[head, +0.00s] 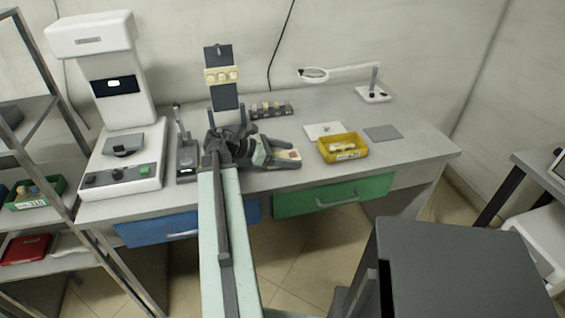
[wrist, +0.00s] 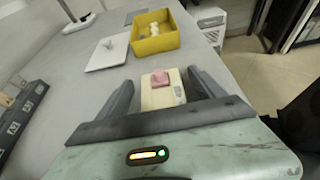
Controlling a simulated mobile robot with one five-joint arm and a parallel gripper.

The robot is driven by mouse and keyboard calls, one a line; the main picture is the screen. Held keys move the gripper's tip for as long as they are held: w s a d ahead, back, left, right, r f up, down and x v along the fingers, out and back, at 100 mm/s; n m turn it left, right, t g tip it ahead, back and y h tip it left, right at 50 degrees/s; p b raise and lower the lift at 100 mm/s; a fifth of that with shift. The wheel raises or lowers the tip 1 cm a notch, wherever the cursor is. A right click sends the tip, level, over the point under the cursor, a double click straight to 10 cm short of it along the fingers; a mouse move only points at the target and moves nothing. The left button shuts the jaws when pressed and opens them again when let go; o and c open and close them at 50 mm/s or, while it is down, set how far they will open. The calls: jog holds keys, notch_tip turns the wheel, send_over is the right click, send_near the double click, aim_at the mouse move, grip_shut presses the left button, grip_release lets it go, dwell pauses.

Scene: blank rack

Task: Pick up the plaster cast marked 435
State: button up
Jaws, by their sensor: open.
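A cream plaster cast (wrist: 152,99) with a pink top lies on the bench. In the wrist view it sits between the two fingers of my gripper (wrist: 160,78), with gaps visible on both sides. A small mark shows on its right side, too small to read, so I cannot tell whether it is 435. In the head view the cast (head: 290,154) shows at the tip of my gripper (head: 283,157), which reaches low over the bench's front part. My gripper is open and holds nothing. The arm hides part of the bench there.
A yellow bin (head: 356,154) with pale pieces stands to the right, beside a white plate (head: 314,131) and a grey pad (head: 382,133). A dark labelled rack (head: 286,112) stands behind. A white machine (head: 125,170) is at left. The bench's right end (head: 425,145) is clear.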

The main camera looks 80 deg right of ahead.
jog(key=shift+s+d+f, duration=0.2)
jog(key=shift+s+f, duration=0.05)
jog(key=shift+s, duration=0.2)
jog(key=shift+r, duration=0.1)
